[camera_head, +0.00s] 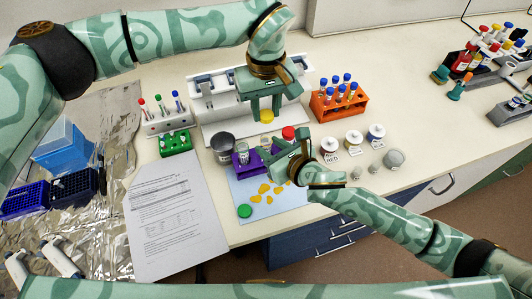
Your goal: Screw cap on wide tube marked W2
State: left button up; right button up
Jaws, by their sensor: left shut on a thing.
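My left gripper (266,108) points down at the back middle and is shut on a yellow cap (267,116), held above the bench. A purple rack (241,167) stands on a light blue mat (292,205) below it. A clear wide tube (243,152) stands upright in the rack's left part without a cap. No W2 marking is readable. My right gripper (264,158) comes in from the right with its fingers apart at the rack's right part, which it partly hides. I cannot tell whether a tube is between those fingers. A red cap (289,132) shows behind it.
A green cap (244,211) and yellow pieces (264,189) lie on the mat. A dark metal cup (223,146) stands left of the rack, an orange tube rack (338,103) behind right, and labelled jars (331,149) to the right. A printed sheet (170,215) lies left.

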jog(key=shift+x, duration=1.2)
grip_shut()
pick_arm(q)
jog(key=shift+f, duration=2.5)
jog(key=shift+f, duration=0.85)
jog(key=shift+f, duration=0.6)
